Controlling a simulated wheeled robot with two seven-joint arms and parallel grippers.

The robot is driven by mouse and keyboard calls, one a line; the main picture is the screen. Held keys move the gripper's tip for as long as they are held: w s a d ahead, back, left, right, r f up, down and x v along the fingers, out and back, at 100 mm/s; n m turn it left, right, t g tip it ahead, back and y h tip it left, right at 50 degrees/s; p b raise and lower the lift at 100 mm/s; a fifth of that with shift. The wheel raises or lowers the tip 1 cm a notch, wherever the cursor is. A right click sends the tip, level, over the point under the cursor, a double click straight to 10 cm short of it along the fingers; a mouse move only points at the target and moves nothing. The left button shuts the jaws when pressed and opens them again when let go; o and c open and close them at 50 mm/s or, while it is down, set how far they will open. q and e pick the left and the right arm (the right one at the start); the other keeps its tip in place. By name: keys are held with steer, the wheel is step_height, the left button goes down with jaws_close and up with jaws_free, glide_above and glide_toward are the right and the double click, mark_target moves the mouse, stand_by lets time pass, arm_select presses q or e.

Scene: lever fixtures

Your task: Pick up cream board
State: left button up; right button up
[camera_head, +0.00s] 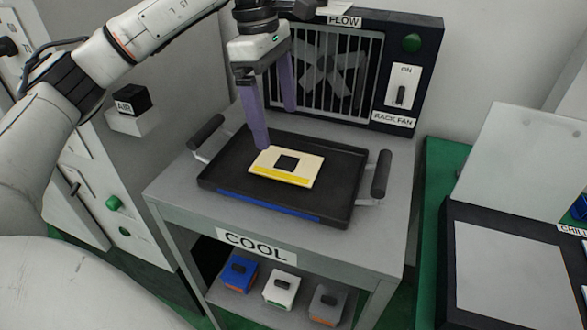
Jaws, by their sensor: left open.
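The cream board (308,165) lies flat in a dark tray (225,176) on the grey table. It has a black square in its middle and a yellow strip along its near edge. My left gripper (276,128) is above the tray's far side, with its two purple fingers pointing down and spread apart. The nearer finger's tip is close to the board's far left corner; I cannot tell if they touch. Nothing is between the fingers. My right gripper is not in view.
The rack fan (398,60) stands behind the tray. The tray has black handles (381,174) at both sides. A lower shelf holds blue, white and grey boxes (281,289). A dark unit with a raised pale lid (525,155) stands at right.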

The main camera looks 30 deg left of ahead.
mark_target(286, 162)
arm_select(q)
steer(key=f, duration=0.3)
steer(key=shift+s+d+f, duration=0.1)
steer(key=shift+d+f, duration=0.2)
steer(key=shift+f, duration=0.05)
steer(key=shift+d+f, duration=0.2)
steer(key=shift+f, duration=0.75)
steer(key=shift+d+f, duration=0.2)
steer(key=shift+f, duration=0.75)
steer(key=shift+d+f, duration=0.2)
steer(key=shift+f, duration=0.75)
steer(key=shift+r, duration=0.1)
steer(key=c, duration=1.2)
